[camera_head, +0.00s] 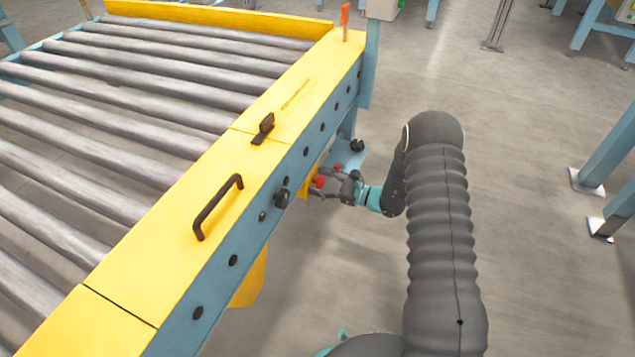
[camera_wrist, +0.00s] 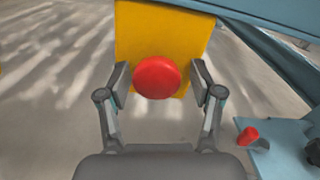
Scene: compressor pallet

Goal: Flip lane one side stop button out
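The red round stop button (camera_wrist: 157,78) sits on a yellow box (camera_wrist: 190,36) at the top middle of the wrist view. In the head view the button (camera_head: 319,181) is small, on the yellow box (camera_head: 304,187) below the blue side of the conveyor. My gripper (camera_wrist: 160,80) is open, with one finger on each side of the button and a small gap visible on both sides. In the head view my gripper (camera_head: 318,183) reaches the button from the right. Whether the button is pressed in or out cannot be told.
The roller conveyor (camera_head: 110,110) with yellow edge and a black handle (camera_head: 217,207) fills the left. A blue bracket (camera_wrist: 285,143) with a smaller red part (camera_wrist: 247,136) and a black knob is close on the right of my gripper. Floor to the right is mostly clear.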

